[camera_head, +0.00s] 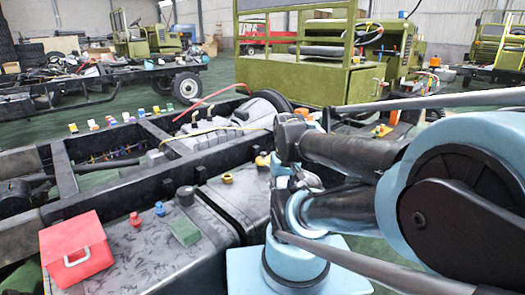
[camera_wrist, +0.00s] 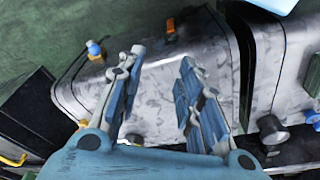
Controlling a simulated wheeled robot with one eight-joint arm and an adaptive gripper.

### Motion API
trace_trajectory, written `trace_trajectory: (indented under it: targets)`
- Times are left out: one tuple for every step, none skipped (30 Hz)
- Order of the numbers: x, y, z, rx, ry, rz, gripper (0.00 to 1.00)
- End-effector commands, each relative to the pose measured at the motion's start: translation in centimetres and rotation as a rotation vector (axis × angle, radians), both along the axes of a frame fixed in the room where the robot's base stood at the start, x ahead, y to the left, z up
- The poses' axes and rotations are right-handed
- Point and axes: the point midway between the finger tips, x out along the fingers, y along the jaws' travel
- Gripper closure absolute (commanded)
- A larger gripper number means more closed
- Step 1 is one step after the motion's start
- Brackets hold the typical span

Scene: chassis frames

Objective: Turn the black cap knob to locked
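A black cap knob (camera_head: 185,195) stands on the grey mottled tank top (camera_head: 165,255) in the head view, near the tank's far edge. In the wrist view a dark round knob (camera_wrist: 270,128) shows at lower right, beside the tank edges; I cannot tell whether it is the same knob. My gripper (camera_wrist: 162,58) is open and empty in the wrist view, its two blue-grey fingers apart over a mottled tank surface (camera_wrist: 155,95). No knob shows between the fingers. In the head view my arm covers the right side and the fingertips cannot be made out clearly.
A red box (camera_head: 75,250), a red knob (camera_head: 135,219), a blue knob (camera_head: 160,208) and a green block (camera_head: 184,231) sit on the tank. A yellow cap (camera_head: 227,178) is on the neighbouring tank. Dark frame rails (camera_head: 120,190) run behind.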

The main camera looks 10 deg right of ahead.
Motion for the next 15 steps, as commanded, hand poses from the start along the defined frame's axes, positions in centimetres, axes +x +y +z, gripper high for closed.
trace_trajectory:
  targets:
    - [0.0,0.0,0.0,0.0,0.0,0.0,0.67]
    - [0.0,0.0,0.0,0.0,0.0,0.0,0.67]
    - [0.0,0.0,0.0,0.0,0.0,0.0,0.67]
    - [0.0,0.0,0.0,0.0,0.0,0.0,0.64]
    - [0.0,0.0,0.0,0.0,0.0,0.0,0.58]
    - [-0.4,0.0,0.3,0.0,-0.006,0.001,0.52]
    - [-0.7,0.0,0.5,0.0,-0.01,0.003,0.52]
    - [-0.7,0.0,0.7,-0.001,-0.01,0.005,0.52]
    - [-0.5,0.0,1.0,-0.002,-0.009,0.01,0.52]
    - [-0.3,0.0,1.2,-0.003,-0.008,0.016,0.52]
    - [0.0,0.0,1.6,-0.004,-0.006,0.024,0.52]
    - [0.5,0.0,2.1,-0.006,-0.003,0.034,0.52]
    - [0.9,-0.2,2.5,-0.008,0.0,0.043,0.52]
    - [1.3,-0.4,3.0,-0.01,0.003,0.052,0.52]
    - [1.9,-0.5,3.7,-0.013,0.007,0.068,0.52]
